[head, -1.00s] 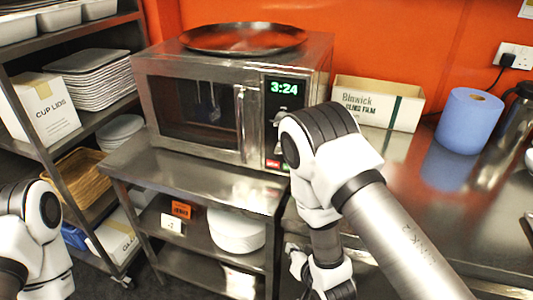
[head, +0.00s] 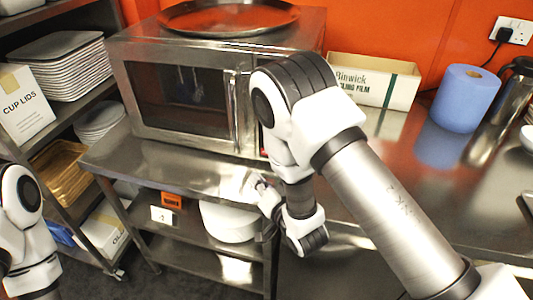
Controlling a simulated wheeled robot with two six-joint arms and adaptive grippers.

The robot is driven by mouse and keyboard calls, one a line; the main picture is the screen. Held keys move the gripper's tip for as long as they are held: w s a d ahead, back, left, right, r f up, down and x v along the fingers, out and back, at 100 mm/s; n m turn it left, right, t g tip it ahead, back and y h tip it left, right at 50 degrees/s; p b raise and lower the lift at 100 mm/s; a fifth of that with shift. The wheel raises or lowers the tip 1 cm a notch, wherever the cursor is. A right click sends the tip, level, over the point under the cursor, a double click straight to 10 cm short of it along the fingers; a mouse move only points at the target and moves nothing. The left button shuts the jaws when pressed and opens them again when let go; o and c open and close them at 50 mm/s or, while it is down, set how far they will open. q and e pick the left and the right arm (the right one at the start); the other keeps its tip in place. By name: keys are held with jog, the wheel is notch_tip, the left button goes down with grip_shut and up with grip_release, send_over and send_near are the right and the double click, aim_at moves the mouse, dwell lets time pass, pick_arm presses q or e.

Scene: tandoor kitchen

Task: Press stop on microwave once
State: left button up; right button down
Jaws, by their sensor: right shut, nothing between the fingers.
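The microwave (head: 187,98) is a steel unit with a dark window and a vertical handle. It stands on a steel shelf unit, door shut. My right arm hides its display and most of the control panel at its right side. Only a sliver of red shows low on the panel, so I cannot make out the stop button. My right gripper (head: 262,188) is shut and empty. It is near the shelf unit's front edge, below the control panel and apart from it. Of my left arm only upper links show at the left edge; its gripper is out of view.
A large round pan (head: 228,17) lies on the microwave. A cling film box (head: 372,82) and a blue paper roll (head: 458,98) stand on the steel counter to the right. A rack with trays (head: 62,68) stands at left.

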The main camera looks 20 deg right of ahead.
aim_at(261, 150)
jog(key=shift+w+d+r+b, duration=0.1)
jog(key=shift+w+d+b, duration=0.05)
jog(key=shift+w+d, duration=0.65)
jog(key=shift+w+d+f+b, duration=0.1)
jog(key=shift+w+d, duration=0.5)
jog(key=shift+w, duration=0.45)
jog(key=shift+w+d+r+b, duration=0.1)
jog(key=shift+w+d+b, duration=0.05)
jog(key=shift+w+d, duration=0.65)
jog(key=shift+w+a, duration=0.1)
jog(key=shift+w, duration=0.3)
jog(key=shift+w+d+r, duration=0.4)
jog(key=shift+w+r, duration=0.05)
jog(key=shift+r, duration=0.15)
jog(key=shift+s, duration=0.25)
dwell(0.6)
jog(key=shift+s+a+f, duration=0.15)
jog(key=shift+s+f, duration=0.25)
jog(key=shift+s, duration=0.05)
jog(key=s+a, duration=0.2)
jog(key=s, duration=0.1)
jog(key=shift+s+a+f, duration=0.1)
jog(key=shift+s+a, duration=0.1)
jog(key=shift+a, duration=0.1)
